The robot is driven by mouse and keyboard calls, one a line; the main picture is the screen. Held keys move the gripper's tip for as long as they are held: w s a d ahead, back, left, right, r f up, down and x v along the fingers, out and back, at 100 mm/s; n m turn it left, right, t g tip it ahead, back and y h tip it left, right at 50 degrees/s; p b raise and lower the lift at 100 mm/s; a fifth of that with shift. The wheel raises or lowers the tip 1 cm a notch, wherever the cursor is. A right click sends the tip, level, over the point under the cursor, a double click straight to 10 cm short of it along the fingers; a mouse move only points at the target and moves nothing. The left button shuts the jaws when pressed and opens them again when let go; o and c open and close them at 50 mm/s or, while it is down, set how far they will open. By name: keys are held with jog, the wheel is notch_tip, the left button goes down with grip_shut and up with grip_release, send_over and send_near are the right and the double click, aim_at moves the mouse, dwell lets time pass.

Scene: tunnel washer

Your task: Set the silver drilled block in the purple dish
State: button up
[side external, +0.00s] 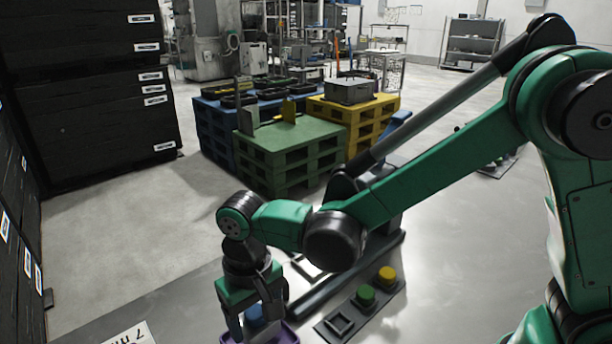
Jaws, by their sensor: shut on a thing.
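My gripper (252,314) is at the lower left of the side external view, pointing down. It is shut on a small blue piece (255,315), which shows between the fingers and is partly hidden by them. The purple dish (287,335) is just below and right of the fingers at the bottom edge. Most of the dish is cut off or hidden, and I cannot tell whether the piece touches it. I cannot make out a silver drilled block.
Right of the dish, a grey plate bears an empty square frame (339,325), a green button-like piece (365,294) and a yellow one (386,275). A white printed sheet (130,336) lies at lower left. Stacked pallets (290,155) and black crates (90,85) stand behind.

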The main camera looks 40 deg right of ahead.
jog(key=shift+f, duration=0.1)
dwell(0.6)
jog(key=shift+f, duration=0.55)
jog(key=shift+f, duration=0.2)
jog(key=shift+f, duration=0.3)
jog(key=shift+f, duration=0.1)
dwell(0.6)
jog(key=o, duration=1.4)
jog(key=shift+o, duration=0.2)
jog(key=shift+r, duration=3.75)
